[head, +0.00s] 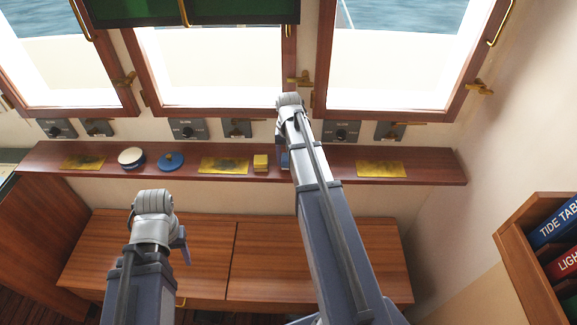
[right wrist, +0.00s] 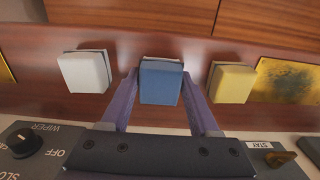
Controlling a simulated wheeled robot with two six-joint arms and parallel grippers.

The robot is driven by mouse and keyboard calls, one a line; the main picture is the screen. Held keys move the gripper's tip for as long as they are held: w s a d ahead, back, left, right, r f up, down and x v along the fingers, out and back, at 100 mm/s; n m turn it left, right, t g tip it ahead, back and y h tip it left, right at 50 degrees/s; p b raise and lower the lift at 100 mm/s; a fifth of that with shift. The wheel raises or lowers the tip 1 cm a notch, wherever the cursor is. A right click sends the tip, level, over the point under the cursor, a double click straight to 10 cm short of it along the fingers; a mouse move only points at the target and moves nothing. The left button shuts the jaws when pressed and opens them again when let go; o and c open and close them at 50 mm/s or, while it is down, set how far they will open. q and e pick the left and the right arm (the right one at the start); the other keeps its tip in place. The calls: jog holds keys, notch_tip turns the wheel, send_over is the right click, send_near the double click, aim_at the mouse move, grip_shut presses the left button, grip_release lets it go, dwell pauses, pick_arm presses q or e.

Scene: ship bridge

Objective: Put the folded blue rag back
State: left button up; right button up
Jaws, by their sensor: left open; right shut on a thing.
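The folded blue rag (right wrist: 161,82) is between the fingers of my right gripper (right wrist: 161,100) in the right wrist view. It sits between a folded white rag (right wrist: 85,71) and a folded yellow rag (right wrist: 231,82), apart from both. I cannot tell whether it touches the shelf. In the head view my right gripper (head: 283,160) is at the long wooden shelf (head: 330,165), just right of the yellow rag (head: 260,162).
Brass plates (head: 381,168) lie along the shelf. A white-topped round tin (head: 131,157) and a blue round lid (head: 170,161) stand on its left half. Wiper switches (head: 341,132) line the wall above. A bookcase (head: 520,240) stands at the right.

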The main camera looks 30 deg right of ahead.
jog(key=shift+f, duration=0.6)
pick_arm(q)
jog(key=shift+f, duration=0.45)
pick_arm(e)
jog(key=shift+r, duration=0.15)
jog(key=o, duration=1.2)
jog(key=shift+f, duration=0.2)
pick_arm(q)
jog(key=shift+f, duration=0.15)
pick_arm(e)
jog(key=shift+r, duration=0.1)
pick_arm(q)
notch_tip(320, 180, up, 12)
jog(key=p, duration=1.2)
pick_arm(e)
notch_tip(320, 180, up, 12)
